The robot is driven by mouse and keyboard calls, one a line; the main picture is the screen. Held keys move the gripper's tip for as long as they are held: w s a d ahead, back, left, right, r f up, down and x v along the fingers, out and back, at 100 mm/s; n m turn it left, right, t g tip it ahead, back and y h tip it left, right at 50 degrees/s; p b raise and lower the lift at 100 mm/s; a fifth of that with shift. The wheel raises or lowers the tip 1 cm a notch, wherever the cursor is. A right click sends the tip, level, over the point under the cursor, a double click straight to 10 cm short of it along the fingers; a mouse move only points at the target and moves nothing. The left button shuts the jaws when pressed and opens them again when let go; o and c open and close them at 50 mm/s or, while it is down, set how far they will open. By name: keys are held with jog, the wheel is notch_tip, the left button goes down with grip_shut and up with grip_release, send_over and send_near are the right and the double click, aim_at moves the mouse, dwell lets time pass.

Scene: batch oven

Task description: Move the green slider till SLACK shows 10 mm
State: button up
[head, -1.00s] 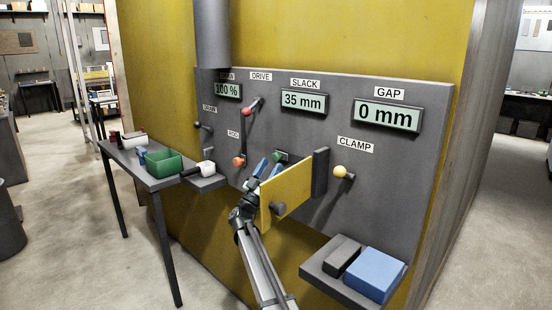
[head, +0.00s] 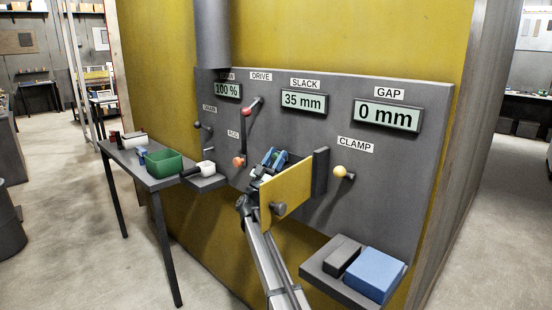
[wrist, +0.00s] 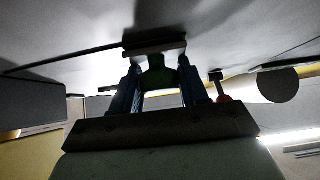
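The SLACK display (head: 303,101) reads 35 mm. The green slider knob (wrist: 157,78) shows dark in the wrist view, between the two blue fingers of my gripper (wrist: 158,75). In the head view my gripper (head: 273,157) is at the panel below the SLACK display, and its fingers mostly cover the slider. The fingers stand apart on either side of the knob; whether they touch it is hard to see in the shadow.
A yellow flap (head: 287,192) stands out from the panel just right of my gripper. A red knob (head: 239,161) is close on the left. The yellow CLAMP knob (head: 340,171) is right of the flap. A shelf with a blue block (head: 375,272) is lower right.

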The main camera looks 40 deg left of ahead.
grip_shut()
jog(key=shift+d, duration=0.1)
jog(key=d, duration=1.2)
jog(key=shift+s+d, duration=0.1)
jog(key=shift+d, duration=0.15)
jog(key=shift+o, duration=2)
grip_release()
jog(key=shift+a, duration=0.1)
